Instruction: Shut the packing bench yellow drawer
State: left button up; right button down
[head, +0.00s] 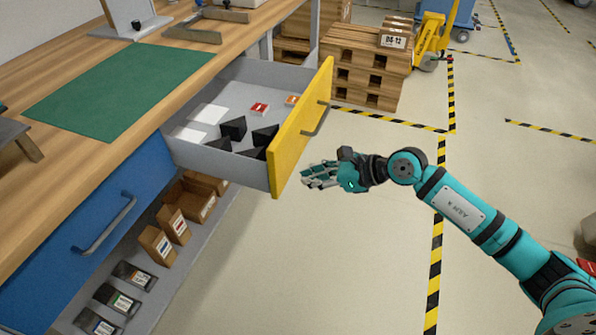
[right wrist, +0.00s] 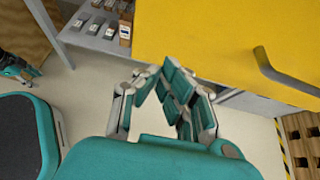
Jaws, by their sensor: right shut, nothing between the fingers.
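The yellow-fronted drawer (head: 303,128) of the packing bench (head: 70,185) is pulled well out. Its grey tray holds black wedge-shaped pieces, white sheets and small red and orange items. A bar handle (head: 316,119) is on the yellow front, and it also shows in the right wrist view (right wrist: 285,72). My right gripper (head: 308,176) is shut and empty, just in front of the lower part of the yellow front. In the right wrist view its fingertips (right wrist: 166,70) overlap the front's lower edge; I cannot tell whether they touch. Part of my left gripper (right wrist: 18,68) seems to show at the far left there.
A blue drawer (head: 95,225) beside the yellow one is shut. A lower shelf (head: 205,225) holds cardboard boxes and dark bins. Stacked wooden pallets (head: 365,70) stand behind the drawer, with a yellow pallet truck (head: 432,35) beyond. The floor in front is clear.

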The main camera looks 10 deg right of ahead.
aim_at(284, 175)
pick_arm(q)
jog(key=shift+s+a+f, duration=0.1)
jog(key=shift+s+f, duration=0.35)
jog(key=shift+f, duration=0.05)
pick_arm(e)
jog(key=shift+w+a+r, duration=0.1)
jog(key=shift+w+a, duration=0.4)
jog(key=shift+a, duration=0.2)
jog(key=shift+w+a, duration=0.5)
jog(key=shift+a, duration=0.2)
pick_arm(q)
jog(key=shift+w, duration=0.15)
